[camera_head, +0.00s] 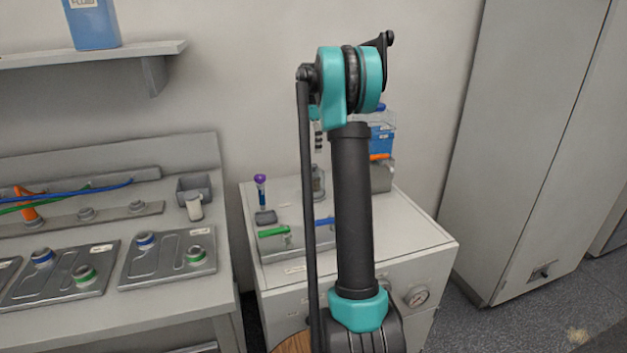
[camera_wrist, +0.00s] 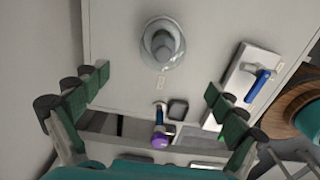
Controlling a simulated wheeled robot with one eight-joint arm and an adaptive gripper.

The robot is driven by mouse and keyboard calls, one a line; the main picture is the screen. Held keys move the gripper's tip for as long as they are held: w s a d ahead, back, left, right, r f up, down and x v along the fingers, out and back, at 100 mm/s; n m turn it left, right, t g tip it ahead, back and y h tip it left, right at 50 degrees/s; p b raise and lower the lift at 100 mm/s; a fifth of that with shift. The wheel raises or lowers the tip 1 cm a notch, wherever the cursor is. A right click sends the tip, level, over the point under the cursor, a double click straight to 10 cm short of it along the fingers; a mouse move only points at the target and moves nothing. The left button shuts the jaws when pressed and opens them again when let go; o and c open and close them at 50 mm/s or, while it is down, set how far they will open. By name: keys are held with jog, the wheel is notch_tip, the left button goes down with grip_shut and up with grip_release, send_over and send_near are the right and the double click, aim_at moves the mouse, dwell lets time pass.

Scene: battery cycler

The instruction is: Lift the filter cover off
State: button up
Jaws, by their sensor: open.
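A round, grey, see-through piece with a raised middle, which looks like the filter cover (camera_wrist: 162,46), sits on the pale cabinet top in the upper middle of the wrist view. In the head view a small clear-grey piece (camera_head: 318,183), apparently the same one, is partly hidden by my arm. My gripper (camera_wrist: 158,82) is open and empty, with its green-padded fingers spread wide to the left and right. The cover lies beyond the fingertips, between their lines, and nothing touches it. The head view hides most of my gripper behind my arm.
A purple-capped tube (camera_head: 260,180) and a panel with a green handle (camera_head: 273,231) and a blue handle stand near the cover. A blue bottle (camera_head: 381,138) stands behind my arm. The left bench (camera_head: 175,302) holds metal plates. The cabinet's right top is clear.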

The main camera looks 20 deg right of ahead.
aim_at(313, 168)
jog(key=f, duration=1.2)
jog(key=shift+s+f, duration=0.2)
jog(key=shift+c, duration=0.5)
jog(key=c, duration=1.4)
